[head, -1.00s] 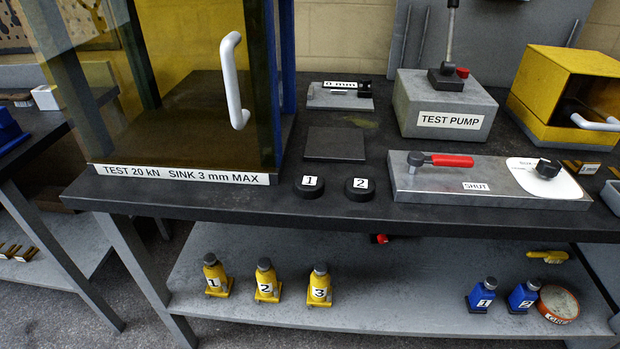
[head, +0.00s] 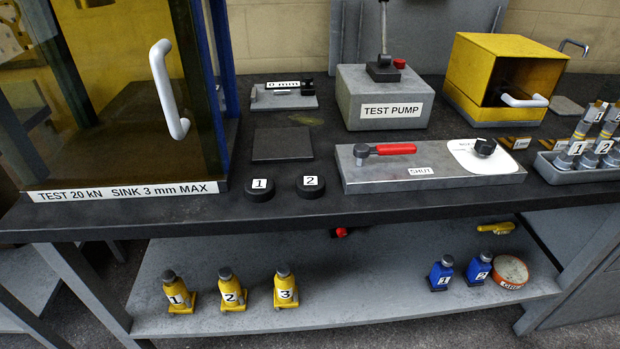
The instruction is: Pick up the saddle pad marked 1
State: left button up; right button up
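The saddle pad marked 1 (head: 260,190) is a small black round disc with a white "1" label on top. It lies flat on the dark bench top near the front edge, in the middle left of the head view. The matching pad marked 2 (head: 310,187) lies just to its right, with a small gap between them. Nothing covers either pad. Neither of my grippers shows in the head view.
A tinted test cabinet (head: 102,191) with a white handle stands left of the pads. A grey valve plate (head: 380,184) with a red lever lies to the right. Behind is a flat dark plate (head: 282,144). Yellow and blue jacks stand on the lower shelf (head: 365,290).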

aim_at(258, 189)
jog(key=k, duration=0.5)
jog(key=u, duration=1.65)
jog(key=i, duration=1.05)
jog(key=z, duration=2.25)
